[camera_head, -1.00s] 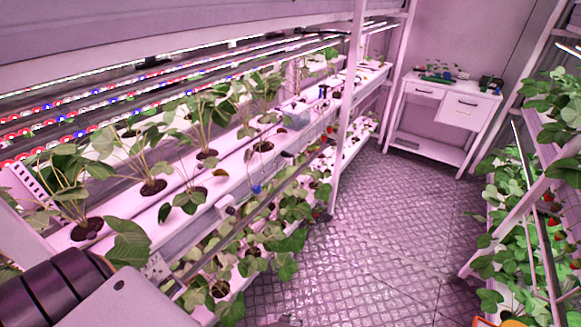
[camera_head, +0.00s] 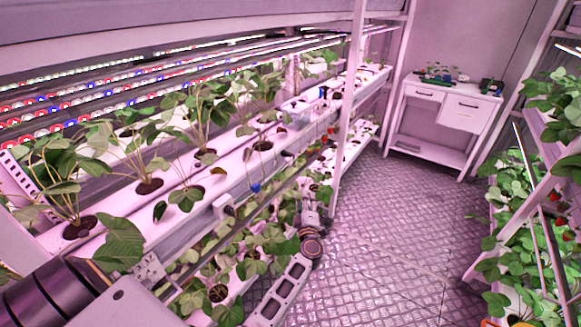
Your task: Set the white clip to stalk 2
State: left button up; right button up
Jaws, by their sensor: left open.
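Strawberry plants stand in the white upper trough (camera_head: 110,238) of the left rack, including a near plant (camera_head: 65,170), a second one (camera_head: 140,150) and a tall one behind (camera_head: 205,110). I cannot tell which stalk is number 2. I cannot make out the white clip. A small blue piece (camera_head: 255,188) is at the trough's front edge. My left gripper (camera_head: 315,194) is small and partly lost among the leaves and red berries in front of the rack. It is open, and I see nothing held in it. My right gripper is out of view.
A lower trough (camera_head: 196,305) with leafy plants runs below the upper one. A white rack post (camera_head: 349,110) stands beyond my gripper. The patterned floor (camera_head: 390,240) is clear. A white desk (camera_head: 440,110) stands at the back, and another plant rack (camera_head: 535,190) on the right.

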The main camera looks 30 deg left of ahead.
pick_arm(q)
jog(key=a+r+n+g+y, duration=0.1)
jog(key=a+r+n+y, duration=0.1)
jog(key=r+n, duration=0.3)
jog(key=shift+a+r+g+b, duration=0.3)
jog(key=shift+a+r, duration=0.55)
jog(key=shift+r, duration=0.1)
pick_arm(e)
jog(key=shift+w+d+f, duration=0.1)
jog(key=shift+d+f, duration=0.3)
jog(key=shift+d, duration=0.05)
pick_arm(q)
jog(key=shift+a, duration=0.1)
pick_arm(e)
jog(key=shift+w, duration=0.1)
